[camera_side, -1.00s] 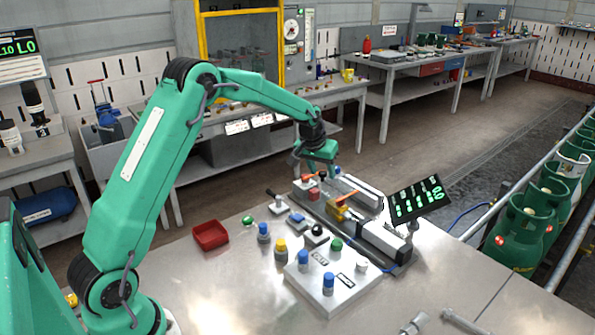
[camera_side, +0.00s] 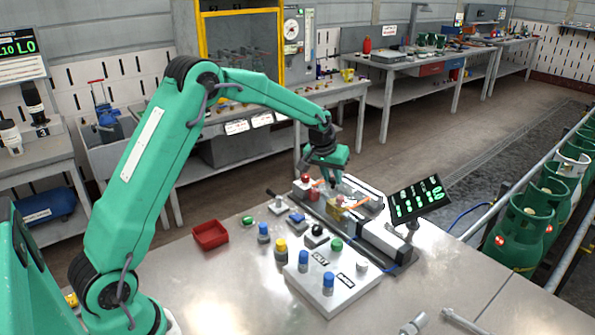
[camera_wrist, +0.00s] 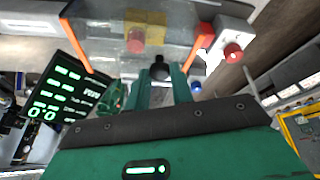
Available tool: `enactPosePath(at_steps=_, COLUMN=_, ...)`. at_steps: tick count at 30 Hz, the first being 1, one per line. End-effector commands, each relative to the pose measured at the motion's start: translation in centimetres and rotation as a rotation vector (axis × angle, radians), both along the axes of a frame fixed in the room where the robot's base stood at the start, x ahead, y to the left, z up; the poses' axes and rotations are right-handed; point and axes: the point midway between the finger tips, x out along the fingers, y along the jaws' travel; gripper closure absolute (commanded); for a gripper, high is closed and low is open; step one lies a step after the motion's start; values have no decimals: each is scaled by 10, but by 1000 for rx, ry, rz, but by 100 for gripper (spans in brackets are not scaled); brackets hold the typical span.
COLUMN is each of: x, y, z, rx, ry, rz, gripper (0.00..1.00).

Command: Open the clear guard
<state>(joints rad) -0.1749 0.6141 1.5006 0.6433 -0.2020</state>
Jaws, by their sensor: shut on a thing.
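The clear guard (camera_wrist: 103,52) is a see-through panel with orange edge strips at its left and right in the wrist view. A yellow block (camera_wrist: 155,34) and a red part (camera_wrist: 136,41) show behind it. In the side view the guard is at the conveyor unit, partly hidden by my gripper, with the yellow block (camera_side: 335,208) looking pale through it. My gripper (camera_wrist: 161,76) is shut on the guard's black knob (camera_wrist: 160,69). In the side view my gripper (camera_side: 331,181) is above the unit. How far the guard is tilted is hard to tell.
A green-lit display (camera_side: 418,199) stands right of the unit. A white button box (camera_side: 325,290), several coloured knobs and a red tray (camera_side: 210,235) are in front. A red button (camera_wrist: 233,54) lies right of the guard in the wrist view. The front left of the table is clear.

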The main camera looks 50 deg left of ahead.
Motion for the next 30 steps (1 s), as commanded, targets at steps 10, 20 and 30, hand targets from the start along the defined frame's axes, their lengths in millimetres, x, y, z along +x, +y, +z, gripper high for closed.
enactPosePath(at_steps=10, x=0, y=1, z=1, rx=1, ry=-2, rz=0, gripper=55)
enactPosePath(at_steps=20, x=-1, y=1, z=3, rx=1, ry=-2, rz=0, gripper=55)
enactPosePath(at_steps=30, x=-11, y=-1, z=32, rx=1, ry=-5, rz=0, gripper=55)
